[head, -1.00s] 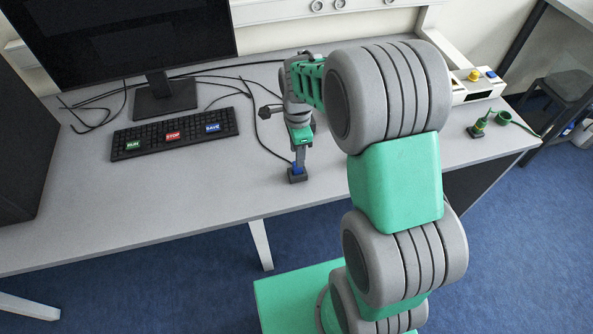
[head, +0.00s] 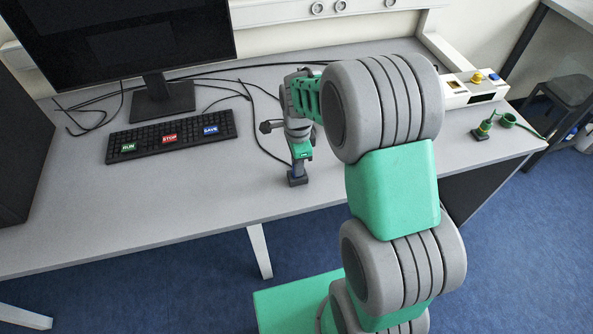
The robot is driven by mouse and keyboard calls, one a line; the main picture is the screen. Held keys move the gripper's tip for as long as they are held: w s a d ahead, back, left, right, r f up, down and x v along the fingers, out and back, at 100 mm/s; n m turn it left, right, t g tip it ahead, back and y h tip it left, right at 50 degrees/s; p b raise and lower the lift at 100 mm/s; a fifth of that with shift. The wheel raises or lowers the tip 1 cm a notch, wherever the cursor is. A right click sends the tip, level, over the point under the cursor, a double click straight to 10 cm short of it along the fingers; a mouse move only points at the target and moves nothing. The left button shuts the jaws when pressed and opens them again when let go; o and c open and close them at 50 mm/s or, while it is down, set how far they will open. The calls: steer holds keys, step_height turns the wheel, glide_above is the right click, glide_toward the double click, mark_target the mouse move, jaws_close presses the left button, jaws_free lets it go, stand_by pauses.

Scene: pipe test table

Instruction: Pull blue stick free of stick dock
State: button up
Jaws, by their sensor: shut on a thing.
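The stick dock (head: 298,181) is a small dark block standing on the grey table near its front edge, left of my arm. The blue stick (head: 297,171) shows only as a small bluish patch just above the dock; the jaws hide most of it. My gripper (head: 299,169) points down directly over the dock and is shut on the blue stick. The stick appears upright and still at the dock. How deep it sits there cannot be told at this size.
A black keyboard (head: 140,143) with coloured keys and a monitor (head: 115,40) stand to the left. Black cables (head: 262,140) run behind the gripper. The table's front is clear.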

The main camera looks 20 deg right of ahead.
jaws_close()
steer(key=shift+r+p, duration=1.25)
steer(key=shift+r, duration=0.5)
step_height(320, 180, up, 8)
steer(key=p, duration=0.5)
steer(key=shift+p, duration=0.35)
